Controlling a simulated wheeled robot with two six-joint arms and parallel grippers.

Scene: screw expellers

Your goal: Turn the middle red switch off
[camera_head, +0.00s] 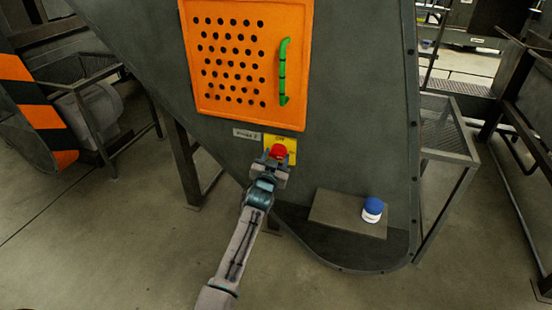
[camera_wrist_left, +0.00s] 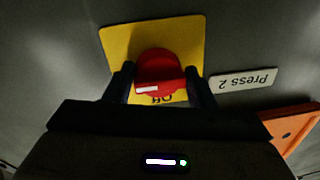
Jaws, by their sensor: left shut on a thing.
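The red switch (camera_head: 277,151) sits on a yellow plate (camera_head: 291,143) on the dark machine wall, below the orange panel. In the left wrist view the round red knob (camera_wrist_left: 158,70) stands on the yellow plate (camera_wrist_left: 190,35), with an "Off" label partly hidden below it. A white mark shows on the knob's ridge, which lies nearly level in that view. My left gripper (camera_head: 272,163) has reached the switch. In the left wrist view the left gripper's fingers (camera_wrist_left: 160,88) stand on both sides of the knob, shut on it. My right gripper is not in view.
A "Press 2" label (camera_wrist_left: 243,83) is beside the plate. The orange perforated panel (camera_head: 225,108) with a green handle (camera_head: 283,72) is above. A white jar with a blue lid (camera_head: 372,210) stands on a ledge (camera_head: 330,214) to the right. Open floor lies in front.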

